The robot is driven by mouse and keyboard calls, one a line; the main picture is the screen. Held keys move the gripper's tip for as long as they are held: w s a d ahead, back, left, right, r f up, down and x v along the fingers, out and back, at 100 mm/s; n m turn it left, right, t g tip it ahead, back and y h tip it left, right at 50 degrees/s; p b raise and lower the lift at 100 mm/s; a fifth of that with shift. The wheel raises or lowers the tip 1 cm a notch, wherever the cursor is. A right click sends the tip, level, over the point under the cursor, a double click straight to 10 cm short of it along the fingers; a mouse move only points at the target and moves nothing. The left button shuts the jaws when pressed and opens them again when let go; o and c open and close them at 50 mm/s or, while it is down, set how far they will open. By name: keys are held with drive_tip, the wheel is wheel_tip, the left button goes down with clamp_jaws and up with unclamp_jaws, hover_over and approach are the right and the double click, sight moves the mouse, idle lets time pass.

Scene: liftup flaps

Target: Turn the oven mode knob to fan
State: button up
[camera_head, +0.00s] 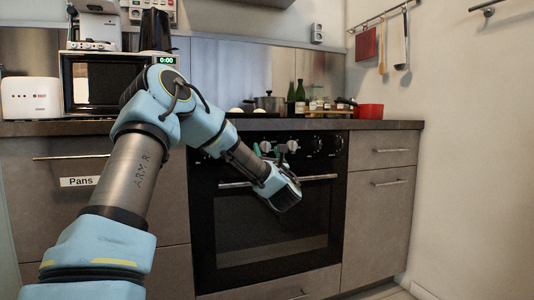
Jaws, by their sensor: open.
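The black oven (265,235) is built into the counter, with its door shut and a row of knobs on the panel above the handle. Knobs show at the right of the panel (315,144), and more lie close to my gripper. Which one is the mode knob, and its setting, are too small to read. My gripper (272,152) is open in front of the panel's middle, above the door handle (318,178). My wrist and forearm cover part of the panel and door. Whether the fingers touch a knob is not clear.
The counter edge (385,125) runs just above the panel. A red container (369,111), bottles (300,92) and a pot (268,102) stand on the counter. A microwave (100,82) and toaster (31,98) are at left. Drawers (380,150) and a wall lie right.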

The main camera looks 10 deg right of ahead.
clamp_jaws()
idle(0.7)
